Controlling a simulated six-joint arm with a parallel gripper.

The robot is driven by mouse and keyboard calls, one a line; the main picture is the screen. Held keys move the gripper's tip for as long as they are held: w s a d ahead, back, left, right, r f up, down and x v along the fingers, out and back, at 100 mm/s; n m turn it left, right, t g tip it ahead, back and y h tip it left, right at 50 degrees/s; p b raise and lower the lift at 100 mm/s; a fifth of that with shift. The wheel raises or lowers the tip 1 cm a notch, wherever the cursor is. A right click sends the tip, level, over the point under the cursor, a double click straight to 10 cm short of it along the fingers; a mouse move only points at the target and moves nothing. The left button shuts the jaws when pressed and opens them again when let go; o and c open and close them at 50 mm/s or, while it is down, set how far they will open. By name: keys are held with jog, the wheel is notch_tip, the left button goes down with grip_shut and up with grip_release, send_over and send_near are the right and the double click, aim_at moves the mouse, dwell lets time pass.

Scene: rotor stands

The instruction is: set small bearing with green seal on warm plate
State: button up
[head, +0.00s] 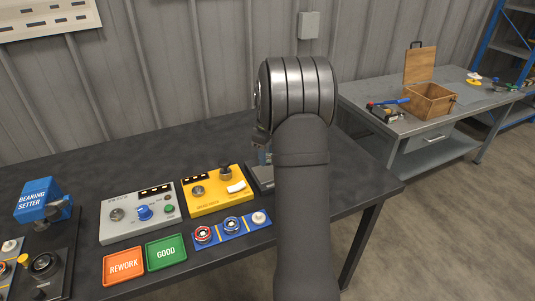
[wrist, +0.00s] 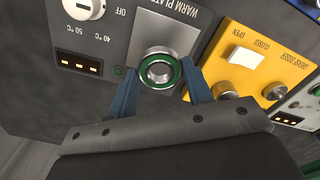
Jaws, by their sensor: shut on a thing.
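A small bearing with a green seal (wrist: 173,74) is in the wrist view, a steel ring with a green face. My gripper (wrist: 160,76) has its blue fingers closed on the bearing's two sides. The bearing is over the light grey square of the warm plate (wrist: 190,30); I cannot tell whether it touches the surface. The warm plate unit carries an OFF/40/50 °C dial and small amber-lit windows. In the head view my arm hides the bearing and most of the warm plate unit (head: 264,180).
The yellow grease unit (head: 215,203) stands close beside the warm plate, with the grey unit (head: 140,215) further left. A blue rack with bearings (head: 232,229), green GOOD tray (head: 166,252), orange REWORK tray (head: 123,267) and blue bearing setter (head: 40,198) share the dark table.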

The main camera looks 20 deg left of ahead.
jog(key=shift+f, duration=0.35)
dwell(0.7)
jog(key=shift+f, duration=0.6)
jog(key=shift+f, duration=1.4)
dwell(1.5)
jog(key=o, duration=1.6)
jog(key=shift+r, duration=0.1)
notch_tip(320, 180, up, 8)
jog(key=shift+f, duration=0.1)
dwell(0.5)
